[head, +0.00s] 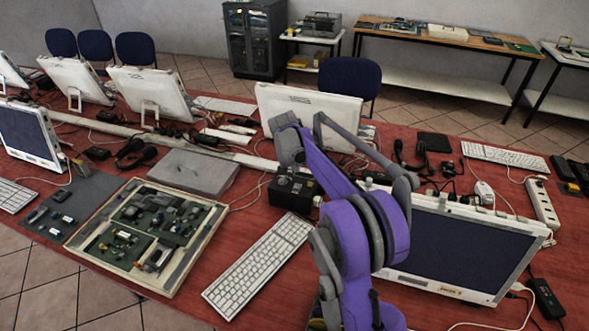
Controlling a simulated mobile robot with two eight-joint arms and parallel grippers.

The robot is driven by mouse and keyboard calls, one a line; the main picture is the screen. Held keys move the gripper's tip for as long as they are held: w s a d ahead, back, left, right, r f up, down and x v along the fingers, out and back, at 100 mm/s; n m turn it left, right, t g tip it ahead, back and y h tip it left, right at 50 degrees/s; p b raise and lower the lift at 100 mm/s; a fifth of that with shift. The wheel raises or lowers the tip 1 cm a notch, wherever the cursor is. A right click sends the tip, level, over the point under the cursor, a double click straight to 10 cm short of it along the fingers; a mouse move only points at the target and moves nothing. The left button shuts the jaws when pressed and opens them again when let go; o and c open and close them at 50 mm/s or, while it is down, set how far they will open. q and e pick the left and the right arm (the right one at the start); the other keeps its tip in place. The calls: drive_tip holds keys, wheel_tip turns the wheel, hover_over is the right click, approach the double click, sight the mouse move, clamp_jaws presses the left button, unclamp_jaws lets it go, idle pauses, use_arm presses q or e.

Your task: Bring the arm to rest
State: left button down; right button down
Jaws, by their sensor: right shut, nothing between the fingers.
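My right arm is purple and grey. It rises from the bottom edge right of centre and is folded above the red table (235,265). My right gripper (290,150) is small and partly merged with the grey links, so its fingers are hard to make out. It is shut and holds nothing. It appears above and behind a black box (291,192) in the picture; the gap between them cannot be judged. My left gripper is not in view.
A white keyboard (258,265) lies left of my arm. A white-framed monitor (470,250) stands close on its right, another (310,112) behind. A framed circuit board (150,237) and a grey laptop-like slab (195,172) lie left. Cables and adapters clutter the table.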

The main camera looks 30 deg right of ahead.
drive_tip(key=shift+f, duration=0.1)
idle(0.3)
drive_tip(key=s+a+r+n+t+y, duration=0.1)
drive_tip(key=s+a+r+n, duration=0.4)
drive_tip(key=s+a, duration=0.85)
drive_tip(key=s+a+f+n+t+y, duration=0.1)
drive_tip(key=s+a+f+n, duration=0.1)
drive_tip(key=s, duration=0.8)
drive_tip(key=s+a+f+n+y, duration=0.1)
drive_tip(key=s+a+f, duration=0.3)
drive_tip(key=s, duration=0.7)
drive_tip(key=shift+a+n+t, duration=0.4)
drive_tip(key=shift+a+n, duration=0.15)
drive_tip(key=shift+n, duration=0.35)
